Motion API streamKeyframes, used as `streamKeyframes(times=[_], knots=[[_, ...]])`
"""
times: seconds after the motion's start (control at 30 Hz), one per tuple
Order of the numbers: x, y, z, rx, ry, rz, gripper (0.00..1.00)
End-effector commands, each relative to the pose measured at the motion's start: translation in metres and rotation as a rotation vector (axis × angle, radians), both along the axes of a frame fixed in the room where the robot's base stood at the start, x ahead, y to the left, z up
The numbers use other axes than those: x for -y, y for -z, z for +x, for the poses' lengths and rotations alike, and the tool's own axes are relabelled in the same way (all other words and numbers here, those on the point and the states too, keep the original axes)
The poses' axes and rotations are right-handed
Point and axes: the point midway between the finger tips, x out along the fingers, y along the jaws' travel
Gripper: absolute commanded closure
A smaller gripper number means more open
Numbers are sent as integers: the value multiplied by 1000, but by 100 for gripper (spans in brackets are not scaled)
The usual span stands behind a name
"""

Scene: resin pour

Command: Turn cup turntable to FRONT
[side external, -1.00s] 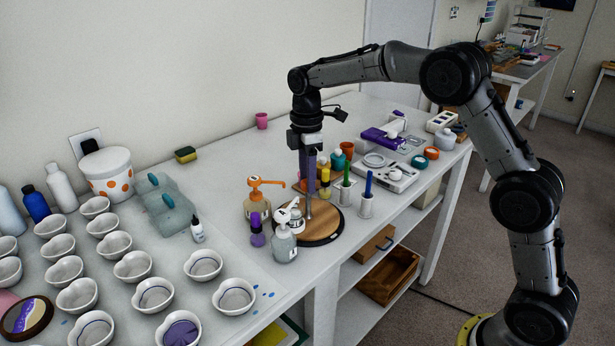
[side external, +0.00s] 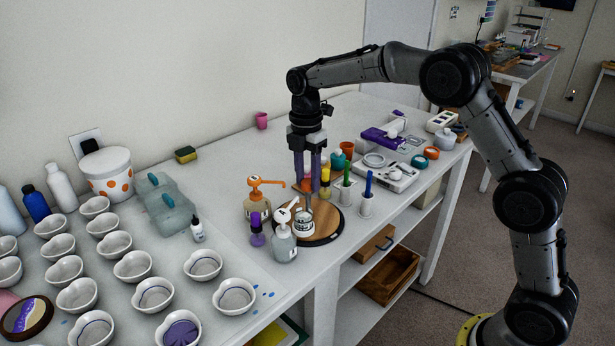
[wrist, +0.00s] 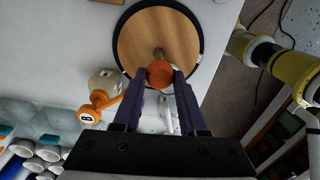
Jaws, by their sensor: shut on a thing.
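The cup turntable (side external: 328,222) is a round wooden disc with a black rim, lying on the white table; it also shows in the wrist view (wrist: 137,35). A white cup (side external: 302,226) with dark marking stands on its near left part. A metal post (wrist: 158,52) rises from the disc to an orange knob (wrist: 160,73). My gripper (side external: 308,181), with two purple fingers, is shut on the orange knob above the disc; its fingertips flank the knob in the wrist view (wrist: 160,75). The cup is mostly hidden behind the knob there.
An orange-topped pump bottle (side external: 257,205), a purple-capped bottle (side external: 257,238) and a clear pump bottle (side external: 283,243) crowd the turntable's left side. Green (side external: 346,185) and blue (side external: 367,190) tools stand in holders to the right. Several white bowls (side external: 133,266) fill the table's left.

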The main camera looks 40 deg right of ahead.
Motion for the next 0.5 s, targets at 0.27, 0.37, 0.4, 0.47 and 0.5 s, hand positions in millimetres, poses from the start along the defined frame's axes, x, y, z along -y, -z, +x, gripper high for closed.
streamKeyframes(times=[0.27, 0.37, 0.4, 0.47, 0.5], knots=[[-1, -3, 1, 6, -138, 0, 100], [-1, -3, 1, 6, -188, 1, 100], [-1, -3, 0, 6, -208, 0, 100], [-1, -3, 0, 6, -237, 0, 100], [-1, -3, 0, 6, -258, 1, 100]])
